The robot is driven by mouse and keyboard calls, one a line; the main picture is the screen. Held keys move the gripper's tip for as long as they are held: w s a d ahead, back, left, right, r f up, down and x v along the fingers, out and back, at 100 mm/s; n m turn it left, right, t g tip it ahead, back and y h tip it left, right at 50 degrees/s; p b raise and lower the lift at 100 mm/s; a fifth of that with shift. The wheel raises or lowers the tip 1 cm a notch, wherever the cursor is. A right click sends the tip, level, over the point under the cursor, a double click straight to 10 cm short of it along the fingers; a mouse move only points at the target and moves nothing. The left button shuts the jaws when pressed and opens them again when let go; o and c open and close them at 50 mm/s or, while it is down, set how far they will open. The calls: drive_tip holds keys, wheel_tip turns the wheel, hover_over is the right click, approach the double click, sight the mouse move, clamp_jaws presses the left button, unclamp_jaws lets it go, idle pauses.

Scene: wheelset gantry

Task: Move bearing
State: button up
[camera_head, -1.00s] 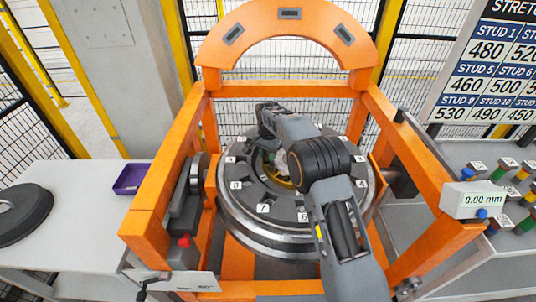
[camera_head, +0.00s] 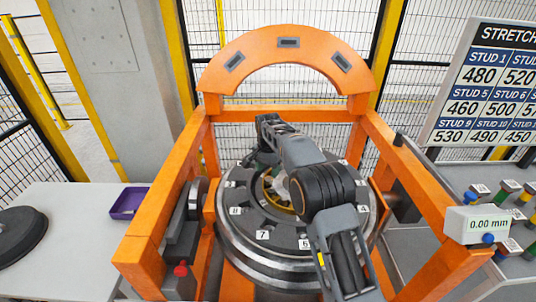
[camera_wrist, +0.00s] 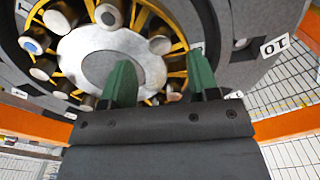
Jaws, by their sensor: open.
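The wheelset (camera_head: 290,255) lies flat inside the orange gantry, with numbered tags around its dark ring. In the wrist view the bearing (camera_wrist: 70,20) shows as a ring of yellow cage bars and round rollers around a grey central disc (camera_wrist: 108,60). My gripper (camera_wrist: 160,75) is open, its two green fingers apart and empty between the tips. The fingers overlap the disc and the near side of the cage in the wrist view; whether they touch cannot be told.
The orange gantry frame (camera_head: 158,215) surrounds the wheelset, with an arch above. A readout box (camera_head: 478,225) showing 0.00 mm sits at the right. A left table holds a purple tray (camera_head: 128,203) and a dark disc (camera_head: 20,233). Coloured studs stand on the right table.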

wheel_tip(320, 180, up, 9)
idle(0.3)
drive_tip(key=shift+r, duration=0.1)
wheel_tip(320, 180, down, 5)
drive_tip(key=s+d+n, duration=0.1)
drive_tip(key=s+n, duration=0.1)
drive_tip(key=n, duration=0.2)
drive_tip(key=s+d+r+n+t, duration=0.1)
drive_tip(key=s+d, duration=0.4)
drive_tip(key=s, duration=0.5)
drive_tip(key=s+d+r+t, duration=0.2)
drive_tip(key=s+d, duration=0.3)
drive_tip(key=s, duration=0.5)
drive_tip(key=s+d+r+n+t, duration=0.1)
drive_tip(key=s+d, duration=0.4)
drive_tip(key=s, duration=0.5)
drive_tip(key=shift+s+r+n+t, duration=0.25)
drive_tip(key=shift+r+n+t, duration=0.05)
drive_tip(key=shift+r, duration=0.15)
